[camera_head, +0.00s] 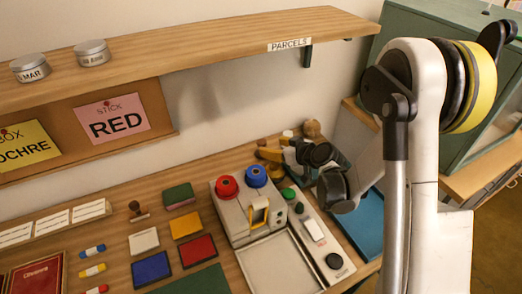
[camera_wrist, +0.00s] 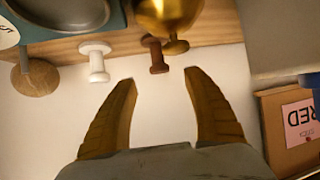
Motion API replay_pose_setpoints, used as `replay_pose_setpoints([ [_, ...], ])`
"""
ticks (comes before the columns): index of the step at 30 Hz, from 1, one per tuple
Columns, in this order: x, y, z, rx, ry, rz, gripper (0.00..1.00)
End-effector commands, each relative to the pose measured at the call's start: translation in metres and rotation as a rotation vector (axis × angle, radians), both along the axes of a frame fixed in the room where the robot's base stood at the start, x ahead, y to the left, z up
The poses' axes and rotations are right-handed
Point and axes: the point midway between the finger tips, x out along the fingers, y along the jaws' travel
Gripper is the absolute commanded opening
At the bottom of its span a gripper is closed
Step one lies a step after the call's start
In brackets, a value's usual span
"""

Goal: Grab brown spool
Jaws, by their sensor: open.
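The brown spool (camera_wrist: 157,55) is in the wrist view, small and dark reddish brown, just beyond the gap between my fingertips. It is partly overlapped by a shiny gold object (camera_wrist: 180,15). My gripper (camera_wrist: 161,78) is open, its two ochre fingers apart with nothing between them. A white spool (camera_wrist: 96,62) of similar shape is to the left of the brown one. In the head view, my gripper (camera_head: 266,149) is low over the back of the table, beyond the red and blue knobs. I cannot make out the brown spool there.
A teal container (camera_wrist: 68,18) and a round wooden piece (camera_wrist: 36,78) are at the left of the wrist view. In the head view, a grey machine (camera_head: 233,215) stands in front of my gripper. A wooden shelf (camera_head: 200,45) runs above the table along the wall.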

Motion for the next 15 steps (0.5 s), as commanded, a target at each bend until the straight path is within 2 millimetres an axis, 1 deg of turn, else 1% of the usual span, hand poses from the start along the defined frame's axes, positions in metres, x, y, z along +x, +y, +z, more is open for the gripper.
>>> replay_pose_setpoints([
  [1, 0.007, 0.005, -0.007, 0.001, 0.001, 0.003, 0.59],
  [3, 0.014, 0.010, -0.012, 0.001, 0.001, 0.002, 0.59],
  [10, 0.030, 0.020, -0.021, 0.001, 0.002, 0.000, 0.59],
  [15, 0.051, 0.033, -0.035, 0.001, 0.002, 0.001, 0.59],
])
